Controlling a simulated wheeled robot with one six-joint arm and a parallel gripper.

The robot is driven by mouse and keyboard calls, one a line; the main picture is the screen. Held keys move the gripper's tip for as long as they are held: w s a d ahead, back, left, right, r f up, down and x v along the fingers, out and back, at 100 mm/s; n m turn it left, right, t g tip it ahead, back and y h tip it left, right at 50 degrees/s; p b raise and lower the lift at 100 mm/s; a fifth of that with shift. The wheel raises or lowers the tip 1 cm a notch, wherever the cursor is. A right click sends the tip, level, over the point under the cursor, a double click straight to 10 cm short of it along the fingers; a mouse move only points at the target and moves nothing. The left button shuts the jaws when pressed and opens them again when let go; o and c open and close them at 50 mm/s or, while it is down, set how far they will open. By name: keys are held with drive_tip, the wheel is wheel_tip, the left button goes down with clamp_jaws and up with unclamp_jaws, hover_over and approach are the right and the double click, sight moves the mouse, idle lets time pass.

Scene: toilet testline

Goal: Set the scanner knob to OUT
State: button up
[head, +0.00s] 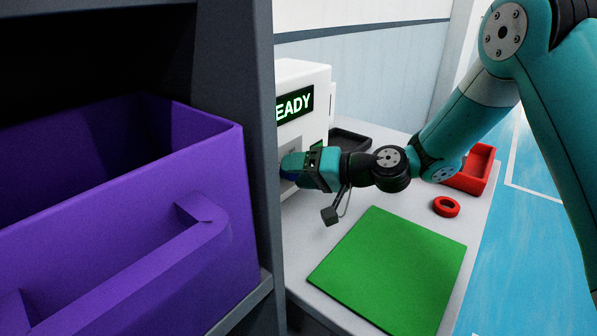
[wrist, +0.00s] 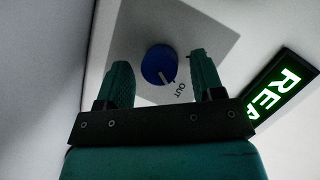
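The scanner (head: 302,80) is a white box with a lit green sign, partly hidden by the shelf post in the head view. Its knob (wrist: 158,65) is blue with a pale pointer line, on a grey panel (wrist: 200,30) in the wrist view. The pointer is turned toward the printed word OUT (wrist: 181,90), at the lower right of the knob. My gripper (wrist: 163,72) is open, with one finger on each side of the knob and a visible gap on both sides. In the head view my gripper (head: 288,167) is close to the scanner's front.
A purple bin (head: 200,270) sits on a dark shelf at the left, whose post (head: 258,150) stands near my gripper.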

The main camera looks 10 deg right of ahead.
drive_tip(key=b+v, duration=0.1)
drive_tip(key=v, duration=1.6)
drive_tip(key=shift+d+r, duration=0.15)
drive_tip(key=shift+d, duration=0.05)
drive_tip(key=s+a+r+n+g+h, duration=0.1)
drive_tip(key=s+a+n+g+h, duration=0.4)
drive_tip(key=s+a, duration=0.45)
drive_tip(key=s+d+r+n+g+h, duration=0.1)
drive_tip(key=s+d+g+h, duration=0.2)
drive_tip(key=s, duration=1)
wheel_tip(320, 180, up, 15)
drive_tip(key=t+h+p, duration=0.1)
drive_tip(key=p, duration=1.3)
drive_tip(key=shift+d+f, duration=0.2)
